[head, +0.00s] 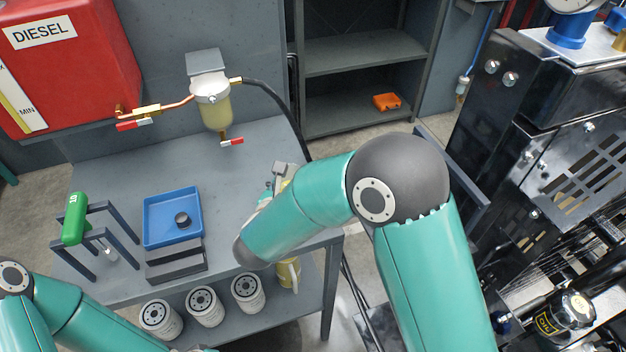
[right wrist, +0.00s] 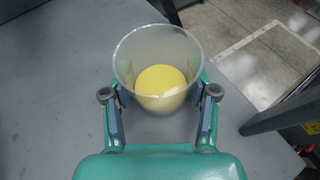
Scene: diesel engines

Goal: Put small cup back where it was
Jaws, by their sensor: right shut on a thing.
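The small cup (right wrist: 135,60) is translucent, with yellow contents at its bottom. In the right wrist view it sits between the two fingers of my right gripper (right wrist: 160,95), which is shut on it. In the head view my right forearm hides most of the cup and gripper, near the right edge of the grey bench (head: 250,145). I cannot tell whether the cup's base touches the bench. My left arm shows at the lower left of the head view, but its gripper is out of frame.
A fuel filter bowl (head: 217,112) with red-handled valves hangs behind the bench. A blue tray (head: 160,205), dark blocks (head: 176,262) and a rack with a green cylinder (head: 75,218) stand left. Filters (head: 205,306) and a yellowish jug (head: 288,274) sit below. The bench's middle is clear.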

